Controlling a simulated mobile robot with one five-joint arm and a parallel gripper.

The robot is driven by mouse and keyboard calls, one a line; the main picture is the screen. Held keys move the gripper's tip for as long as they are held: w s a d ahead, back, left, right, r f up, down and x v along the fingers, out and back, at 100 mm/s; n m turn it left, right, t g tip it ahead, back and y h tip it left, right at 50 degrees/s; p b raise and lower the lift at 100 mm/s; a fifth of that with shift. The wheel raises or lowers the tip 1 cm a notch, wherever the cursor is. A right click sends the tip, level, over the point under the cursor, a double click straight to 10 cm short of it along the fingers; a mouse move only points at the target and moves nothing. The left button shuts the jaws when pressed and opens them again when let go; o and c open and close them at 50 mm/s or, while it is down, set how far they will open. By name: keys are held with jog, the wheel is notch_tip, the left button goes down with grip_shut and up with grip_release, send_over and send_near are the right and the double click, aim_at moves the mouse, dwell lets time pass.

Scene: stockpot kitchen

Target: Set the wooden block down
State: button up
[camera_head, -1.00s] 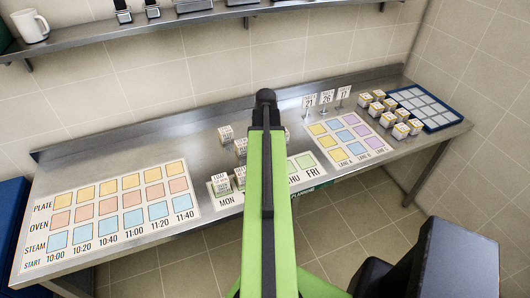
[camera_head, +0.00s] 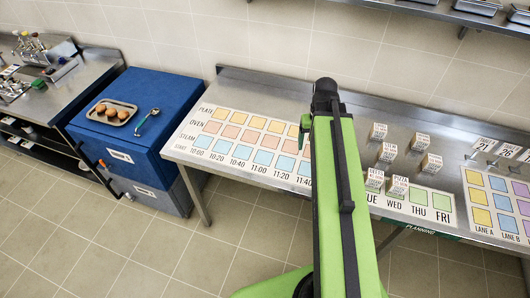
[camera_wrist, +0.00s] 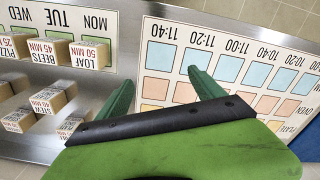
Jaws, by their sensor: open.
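Several labelled wooden blocks stand on the steel table; the pictures do not single one out. In the wrist view, a LOAF block (camera_wrist: 91,55) stands on the MON cell, a BEETS block (camera_wrist: 52,52) on TUE, and a PIZZA block (camera_wrist: 12,45) at WED. A STEW block (camera_wrist: 48,98) stands behind that row with others. In the head view, blocks show on TUE (camera_head: 374,180) and WED (camera_head: 398,187); my arm hides the MON cell. My gripper (camera_wrist: 163,90) is open, with nothing between its green fingers, over the near side of the time grid (camera_wrist: 225,70).
A blue cabinet (camera_head: 135,80) at left carries a tray (camera_head: 92,113) of round brown items and a ladle (camera_head: 149,117). The lane grid (camera_head: 490,205) and number signs (camera_head: 484,144) are at right. A shelf (camera_head: 420,12) runs above. The time grid is bare of blocks.

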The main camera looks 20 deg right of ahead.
jog(key=w+a+n, duration=0.2)
jog(key=a+n, duration=0.1)
jog(key=a, duration=1.8)
jog(key=f+b, duration=0.5)
jog(key=shift+s+a+f, duration=0.1)
jog(key=shift+s+f, duration=0.1)
jog(key=shift+r, duration=0.35)
